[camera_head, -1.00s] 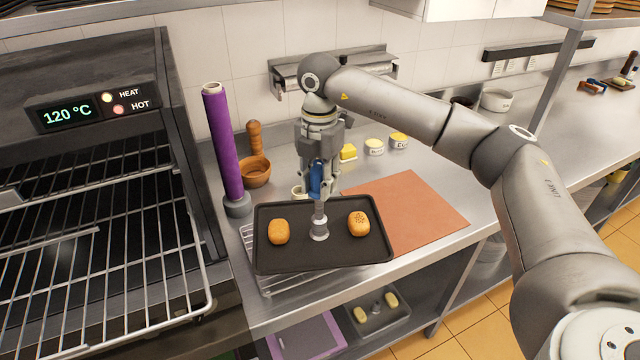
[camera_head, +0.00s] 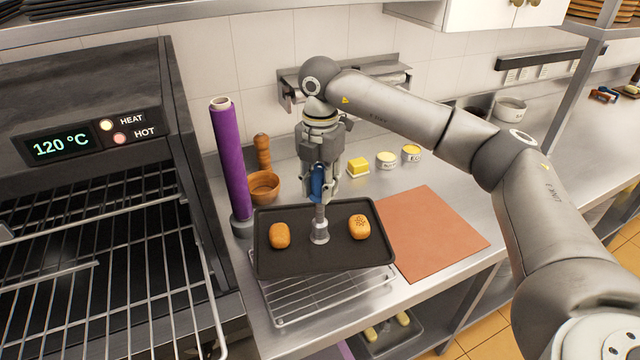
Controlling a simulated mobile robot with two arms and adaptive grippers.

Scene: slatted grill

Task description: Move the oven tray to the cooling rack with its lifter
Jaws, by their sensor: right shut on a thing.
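The dark oven tray (camera_head: 285,262) carries two bread rolls, a left roll (camera_head: 279,236) and a right roll (camera_head: 359,227). The lifter (camera_head: 320,231) stands upright at the middle of the tray, its metal foot on the tray surface and its blue handle above. My right gripper (camera_head: 319,188) is shut on the lifter's blue handle from above. The cooling rack (camera_head: 318,298) is a wire rack on the steel counter. The tray appears above its back part and hides it; the front part shows. I cannot tell the gap between them. My left gripper is not in view.
The oven (camera_head: 100,180) with wire shelves stands at left, its display reading 120 °C. A purple roll (camera_head: 230,160) on a stand and a wooden bowl (camera_head: 264,187) stand behind the tray. An orange-brown mat (camera_head: 432,235) lies right. Butter (camera_head: 357,167) and small tubs sit behind.

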